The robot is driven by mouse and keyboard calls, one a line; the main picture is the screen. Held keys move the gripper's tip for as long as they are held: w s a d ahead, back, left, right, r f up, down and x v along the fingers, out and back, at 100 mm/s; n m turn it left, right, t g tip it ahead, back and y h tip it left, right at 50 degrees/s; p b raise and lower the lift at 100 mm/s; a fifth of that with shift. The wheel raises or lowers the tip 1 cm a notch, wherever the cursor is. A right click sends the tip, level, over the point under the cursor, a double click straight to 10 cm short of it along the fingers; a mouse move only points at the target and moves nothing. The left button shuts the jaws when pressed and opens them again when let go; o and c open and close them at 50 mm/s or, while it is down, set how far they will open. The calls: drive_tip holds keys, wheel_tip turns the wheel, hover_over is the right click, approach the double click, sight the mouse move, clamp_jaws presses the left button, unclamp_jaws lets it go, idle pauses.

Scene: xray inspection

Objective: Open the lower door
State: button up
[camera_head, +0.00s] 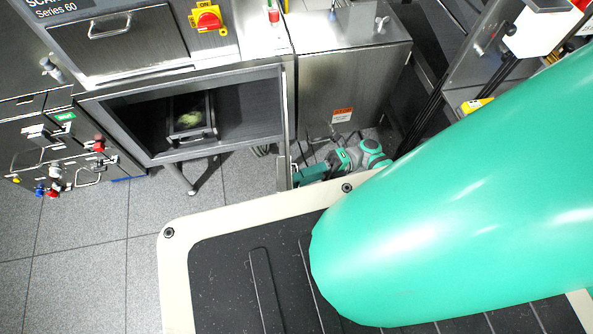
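The lower compartment (245,105) of the steel machine stands open, its dark inside in plain view. A tray (191,143) with a pale yellow-green thing on it is inside. The lower door (286,125) appears swung out at the compartment's right side, seen nearly edge-on as a narrow strip. My gripper (302,174) is just right of the lower end of this strip, at the end of my green wrist. Its fingers are too small and partly hidden, so I cannot tell whether they touch the door or its handle.
The upper door (120,38) with its bar handle is shut. A red knob on a yellow plate (208,19) is beside it. A control panel (65,150) stands at the left. A steel cabinet (350,85) is behind my wrist. Grey floor (90,235) is clear in front.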

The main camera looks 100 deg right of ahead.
drive_tip(key=v, duration=1.1)
drive_tip(key=shift+w, duration=0.15)
